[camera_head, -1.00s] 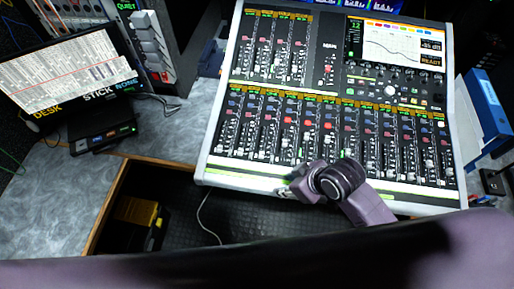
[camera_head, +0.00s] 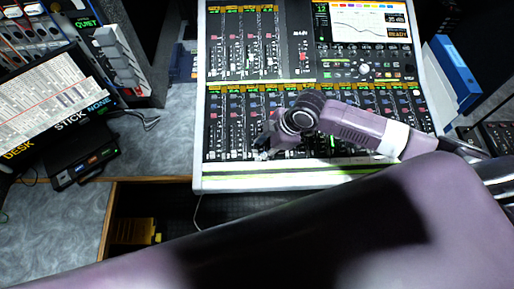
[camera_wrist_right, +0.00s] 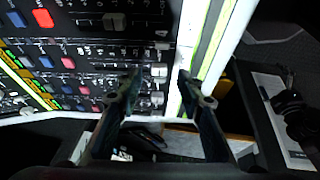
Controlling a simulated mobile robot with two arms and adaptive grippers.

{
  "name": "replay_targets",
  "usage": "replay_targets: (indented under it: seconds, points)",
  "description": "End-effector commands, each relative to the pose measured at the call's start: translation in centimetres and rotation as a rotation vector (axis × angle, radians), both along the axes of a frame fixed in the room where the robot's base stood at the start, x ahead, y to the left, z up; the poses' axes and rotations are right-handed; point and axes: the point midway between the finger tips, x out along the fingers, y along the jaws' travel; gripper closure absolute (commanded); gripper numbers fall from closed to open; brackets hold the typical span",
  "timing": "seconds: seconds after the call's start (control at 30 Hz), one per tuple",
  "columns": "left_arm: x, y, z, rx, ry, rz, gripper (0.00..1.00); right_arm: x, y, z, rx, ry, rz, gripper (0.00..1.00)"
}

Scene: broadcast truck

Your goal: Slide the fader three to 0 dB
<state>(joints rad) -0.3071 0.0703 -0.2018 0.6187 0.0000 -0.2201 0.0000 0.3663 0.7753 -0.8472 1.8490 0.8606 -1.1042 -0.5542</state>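The mixing console (camera_head: 300,178) fills the middle of the head view, with a lower row of fader strips (camera_head: 232,135) and a shorter upper bank (camera_head: 243,45). The fader numbers are too small to read, so I cannot tell which is fader three. My right gripper (camera_head: 264,150) is over the left part of the lower row, near its front edge, and hides some strips. In the right wrist view the right gripper (camera_wrist_right: 158,78) is open, its two fingers apart. A pale fader cap (camera_wrist_right: 159,70) shows between the fingertips, with no visible grip on it. My left gripper is not in view.
A screen (camera_head: 360,22) sits at the console's upper right. A document monitor (camera_head: 50,100) and a black box (camera_head: 85,165) stand at the left. A blue binder (camera_head: 455,65) is at the right. An open recess with a yellow case (camera_head: 133,230) lies front left.

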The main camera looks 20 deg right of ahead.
Motion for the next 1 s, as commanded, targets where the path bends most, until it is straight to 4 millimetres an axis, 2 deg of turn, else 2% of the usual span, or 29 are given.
replay_targets:
  seconds: [0.2, 0.53, 0.87, 1.0]
  points:
    - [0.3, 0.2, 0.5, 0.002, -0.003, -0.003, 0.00, 0.6, 0.8, -2.1, 0.000, 0.000, -0.001, 0.65]
    - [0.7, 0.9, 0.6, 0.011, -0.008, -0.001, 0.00, 0.7, 1.0, -2.6, -0.001, -0.002, 0.000, 0.65]
    - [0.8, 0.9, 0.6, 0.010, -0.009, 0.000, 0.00, 0.7, 1.0, -2.6, 0.000, -0.002, -0.001, 1.00]
    - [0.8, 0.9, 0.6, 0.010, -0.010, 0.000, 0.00, 0.7, 1.0, -2.6, 0.000, -0.001, 0.000, 1.00]
